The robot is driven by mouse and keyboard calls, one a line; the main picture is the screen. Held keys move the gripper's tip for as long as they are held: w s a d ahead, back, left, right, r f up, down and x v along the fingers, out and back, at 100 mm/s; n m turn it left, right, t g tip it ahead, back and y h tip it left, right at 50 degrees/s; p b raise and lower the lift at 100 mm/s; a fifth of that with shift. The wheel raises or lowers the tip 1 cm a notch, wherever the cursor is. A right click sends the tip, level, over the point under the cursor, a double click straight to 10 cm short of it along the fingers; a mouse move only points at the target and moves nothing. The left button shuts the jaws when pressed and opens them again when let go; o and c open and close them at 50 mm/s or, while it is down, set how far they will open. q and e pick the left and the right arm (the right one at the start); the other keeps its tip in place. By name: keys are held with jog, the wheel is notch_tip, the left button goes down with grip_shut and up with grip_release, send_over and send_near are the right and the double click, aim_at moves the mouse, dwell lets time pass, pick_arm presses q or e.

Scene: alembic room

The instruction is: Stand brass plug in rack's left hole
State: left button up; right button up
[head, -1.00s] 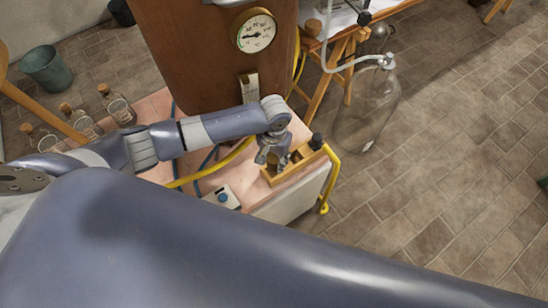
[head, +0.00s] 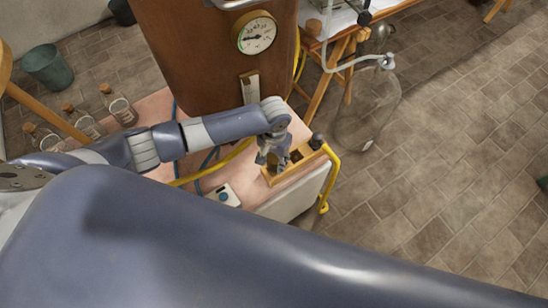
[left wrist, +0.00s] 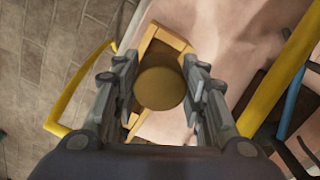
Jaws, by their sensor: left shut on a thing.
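The brass plug (left wrist: 159,88) shows in the left wrist view as a round, dull gold top between the two fingers. My left gripper (left wrist: 160,92) is shut on it. In the head view my left gripper (head: 270,163) points down over the left part of the wooden rack (head: 298,173), at the table's right end. The rack (left wrist: 166,37) also shows beyond and under the plug in the wrist view. The plug covers the rack directly below it, so I cannot tell whether its lower end is in a hole. My right gripper is not in view.
A small white box with a blue knob (head: 223,195) lies left of the rack. A large brown vessel with a gauge (head: 257,35) stands behind.

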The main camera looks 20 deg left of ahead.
aim_at(274, 166)
pick_arm(q)
jog(key=shift+f+b, duration=0.4)
jog(key=shift+f, duration=1.95)
dwell(3.8)
jog(key=o, duration=1.2)
jog(key=shift+o, duration=0.2)
jog(key=shift+r, duration=0.1)
